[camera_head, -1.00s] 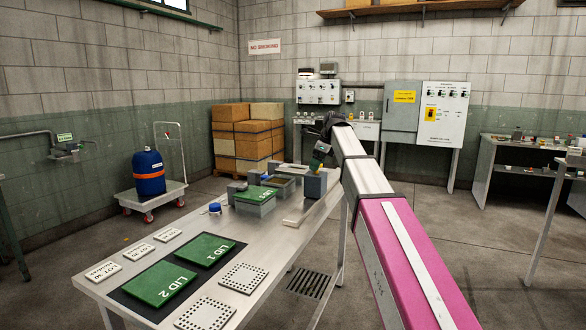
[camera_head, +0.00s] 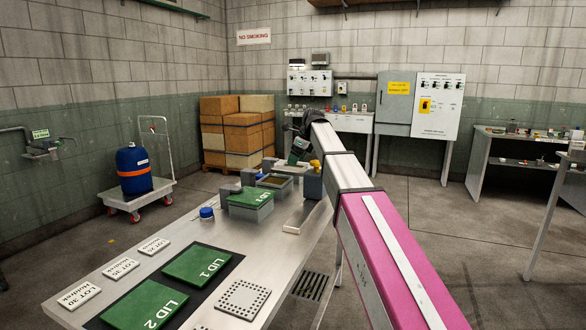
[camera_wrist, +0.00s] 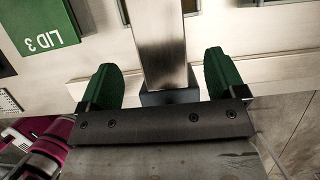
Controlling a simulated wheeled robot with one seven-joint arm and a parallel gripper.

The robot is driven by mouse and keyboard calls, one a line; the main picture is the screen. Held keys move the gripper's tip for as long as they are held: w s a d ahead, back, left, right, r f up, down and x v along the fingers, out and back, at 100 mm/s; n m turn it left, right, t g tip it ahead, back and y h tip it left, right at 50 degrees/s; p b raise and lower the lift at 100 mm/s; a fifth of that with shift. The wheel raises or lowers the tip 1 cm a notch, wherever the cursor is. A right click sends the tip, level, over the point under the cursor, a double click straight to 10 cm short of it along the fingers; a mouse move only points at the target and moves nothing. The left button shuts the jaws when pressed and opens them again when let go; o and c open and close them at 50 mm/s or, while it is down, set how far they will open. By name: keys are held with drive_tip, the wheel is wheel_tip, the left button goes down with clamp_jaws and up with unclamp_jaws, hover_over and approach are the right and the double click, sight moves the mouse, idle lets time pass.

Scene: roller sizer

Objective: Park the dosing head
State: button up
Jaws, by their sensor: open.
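My gripper (camera_wrist: 160,80) is open in the wrist view, its two green fingers spread apart. A brushed metal block or bar (camera_wrist: 165,45) shows between the fingers, with a dark base under it. I cannot tell whether the fingers touch it or whether it is the dosing head. In the head view my gripper (camera_head: 298,150) is over the far end of the steel bench (camera_head: 190,255). A blue-grey block (camera_head: 313,185) with a yellow top (camera_head: 315,165) stands just below and right of it, partly beside my arm.
A grey box with a green lid marked LID 3 (camera_head: 250,197) stands near, with an open tray (camera_head: 274,182) behind. LID 1 (camera_head: 197,264) and LID 2 (camera_head: 145,305) lie on a dark mat. A blue-capped item (camera_head: 206,213) and a perforated plate (camera_head: 242,299) also occupy the bench.

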sight(292, 169)
drive_tip(key=shift+x, duration=2.25)
drive_tip(key=c, duration=1.3)
drive_tip(key=w+d, duration=0.4)
drive_tip(key=w, duration=0.8)
drive_tip(key=w+d, duration=0.5)
drive_tip(key=w, duration=0.8)
drive_tip(key=w+d, duration=0.5)
drive_tip(key=w, duration=0.8)
drive_tip(key=shift+r, duration=0.1)
